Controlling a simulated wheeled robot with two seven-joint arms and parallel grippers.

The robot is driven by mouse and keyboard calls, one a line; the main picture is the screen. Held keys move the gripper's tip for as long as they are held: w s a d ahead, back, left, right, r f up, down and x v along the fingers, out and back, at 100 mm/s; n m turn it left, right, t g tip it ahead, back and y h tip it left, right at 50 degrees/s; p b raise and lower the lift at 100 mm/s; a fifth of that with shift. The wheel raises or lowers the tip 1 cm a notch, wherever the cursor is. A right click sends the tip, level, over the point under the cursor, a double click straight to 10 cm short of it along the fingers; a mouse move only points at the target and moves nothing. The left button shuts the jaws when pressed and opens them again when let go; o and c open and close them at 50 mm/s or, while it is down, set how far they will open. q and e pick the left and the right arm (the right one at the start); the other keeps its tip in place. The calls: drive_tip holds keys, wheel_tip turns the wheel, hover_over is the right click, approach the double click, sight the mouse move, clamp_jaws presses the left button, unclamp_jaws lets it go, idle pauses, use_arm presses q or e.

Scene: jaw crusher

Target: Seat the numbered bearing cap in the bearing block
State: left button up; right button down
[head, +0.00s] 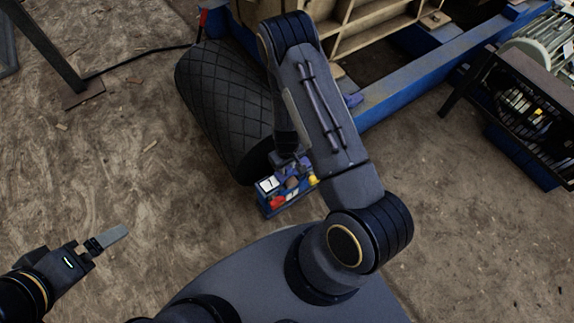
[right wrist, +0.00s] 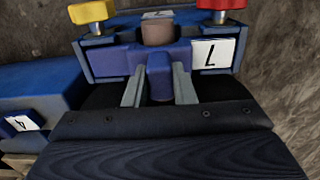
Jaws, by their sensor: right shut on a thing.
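My right gripper (right wrist: 159,88) is shut on the upright tab of a blue bearing cap (right wrist: 125,58), one grey finger on each side. The cap carries a white plate (right wrist: 212,54) with a dark figure that looks like a 7. It lies between the blue side walls of the bearing block (right wrist: 84,62), in front of a brownish round part (right wrist: 157,33). I cannot tell whether it is fully down. In the head view the blue block (head: 266,207) stands beside the tyre-like roller, partly hidden by my right arm. My left gripper (head: 107,241) is low at the left, away from it; its opening is unclear.
A yellow knob (right wrist: 92,12) and a red knob (right wrist: 221,4) stand at the block's two sides. Another plate marked 4 (right wrist: 22,123) is at the left. A dark ribbed roller (head: 222,105) and blue frame (head: 420,75) stand behind. The ground at left is mostly clear.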

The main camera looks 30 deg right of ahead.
drive_tip(key=shift+f, duration=0.2)
drive_tip(key=c, duration=1.2)
unclamp_jaws()
drive_tip(key=shift+r, duration=0.1)
